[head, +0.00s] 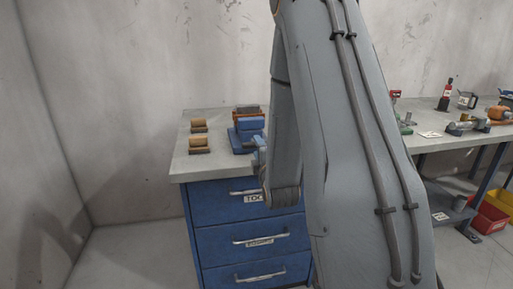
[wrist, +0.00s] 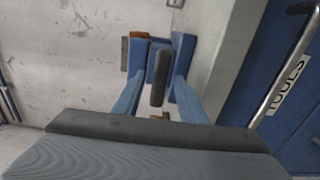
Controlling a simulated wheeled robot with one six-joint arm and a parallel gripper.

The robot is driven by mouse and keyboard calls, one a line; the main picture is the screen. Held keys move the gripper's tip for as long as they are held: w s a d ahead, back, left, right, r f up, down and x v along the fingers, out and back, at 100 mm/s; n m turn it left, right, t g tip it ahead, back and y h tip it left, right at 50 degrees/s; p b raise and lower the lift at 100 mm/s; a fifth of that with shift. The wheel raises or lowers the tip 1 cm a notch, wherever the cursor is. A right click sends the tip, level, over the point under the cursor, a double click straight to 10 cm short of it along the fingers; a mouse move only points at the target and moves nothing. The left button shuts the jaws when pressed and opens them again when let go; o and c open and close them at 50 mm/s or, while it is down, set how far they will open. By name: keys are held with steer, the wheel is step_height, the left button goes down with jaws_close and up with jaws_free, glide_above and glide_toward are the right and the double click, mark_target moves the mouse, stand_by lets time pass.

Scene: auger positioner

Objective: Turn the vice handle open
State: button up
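The blue vice (head: 247,131) stands on the grey bench above the blue drawers, with a dark block at its top. My arm hides the area to its right in the head view. In the wrist view the blue vice (wrist: 184,45) is just beyond my fingers. A dark grey bar (wrist: 159,78), which looks like the vice handle, shows between the fingertips. My gripper (wrist: 164,82) is open, with one blue finger on each side of the bar. I cannot tell whether either finger touches it. In the head view, my gripper (head: 258,158) is partly visible at the bench's front edge.
Two small wooden blocks with dark bases (head: 199,145) stand left of the vice. The drawer cabinet (head: 240,240) with bar handles is below. Bare floor lies at left.

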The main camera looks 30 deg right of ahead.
steer(key=v, duration=0.5)
steer(key=shift+s+b, duration=0.15)
steer(key=shift+b, duration=0.15)
